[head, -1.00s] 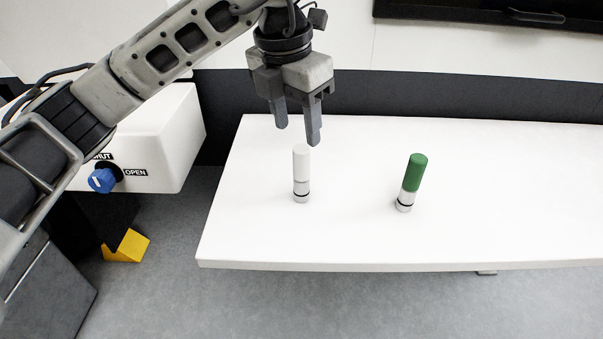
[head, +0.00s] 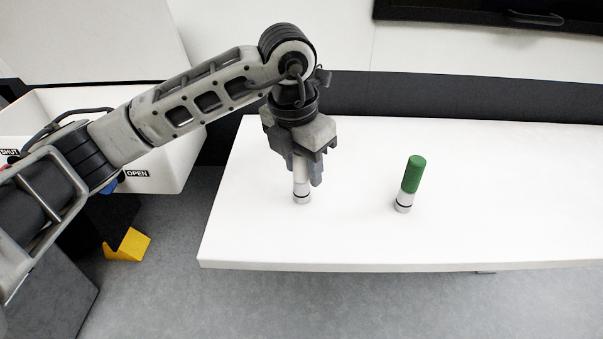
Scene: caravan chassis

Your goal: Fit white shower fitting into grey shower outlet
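The white shower fitting (head: 301,190) stands upright on the white table, with a dark ring near its base. My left gripper (head: 306,175) is lowered over it from above, with its fingers around the upper part of the fitting. The fingers hide the fitting's top, and I cannot tell whether they are closed on it. A grey shower outlet is not identifiable in view. My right gripper is not in view.
A green-topped fitting (head: 411,183) stands to the right on the white table (head: 500,220). A white box (head: 165,160) with a blue knob, partly hidden by my arm, is at left. A yellow wedge (head: 127,245) lies on the floor. The table's right side is clear.

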